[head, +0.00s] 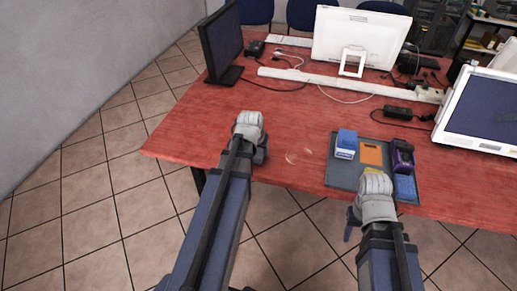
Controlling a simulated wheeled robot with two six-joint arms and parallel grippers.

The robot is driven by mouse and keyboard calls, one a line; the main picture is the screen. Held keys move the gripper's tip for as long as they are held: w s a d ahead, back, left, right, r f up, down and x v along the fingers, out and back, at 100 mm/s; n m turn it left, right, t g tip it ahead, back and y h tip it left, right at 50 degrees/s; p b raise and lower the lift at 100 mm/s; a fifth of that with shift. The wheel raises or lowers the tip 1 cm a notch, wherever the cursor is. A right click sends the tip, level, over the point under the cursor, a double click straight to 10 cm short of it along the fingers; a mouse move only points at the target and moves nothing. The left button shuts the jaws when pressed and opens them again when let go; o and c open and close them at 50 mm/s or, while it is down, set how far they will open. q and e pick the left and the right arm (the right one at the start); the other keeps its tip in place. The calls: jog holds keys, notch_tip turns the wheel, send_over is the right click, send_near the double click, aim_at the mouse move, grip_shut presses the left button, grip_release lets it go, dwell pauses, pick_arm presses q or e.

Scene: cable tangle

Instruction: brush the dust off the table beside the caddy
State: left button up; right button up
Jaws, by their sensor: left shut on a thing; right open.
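The caddy (342,176) is a shallow grey tray on the right part of the red table. It holds a blue-and-white block (345,145), an orange flat piece (371,154), a dark purple item (402,156) and a blue piece (405,187). Faint pale marks, perhaps the dust (297,156), lie left of the caddy. My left gripper (262,152) is at the table's front edge, left of these marks. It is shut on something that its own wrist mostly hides. My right gripper (356,216) is open, at the caddy's front edge; its fingers are partly hidden.
A black monitor (222,42) stands at the back left and a white monitor (358,38) at the back. Another screen (480,108) stands on the right. A white power strip (345,84), cables and a black adapter (398,112) lie behind the caddy. The table's left middle is clear.

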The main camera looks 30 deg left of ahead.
pick_arm(q)
jog(key=shift+s, duration=0.1)
notch_tip(320, 180, up, 6)
jog(key=p, duration=0.6)
notch_tip(320, 180, up, 3)
jog(key=p, duration=0.3)
dwell(0.5)
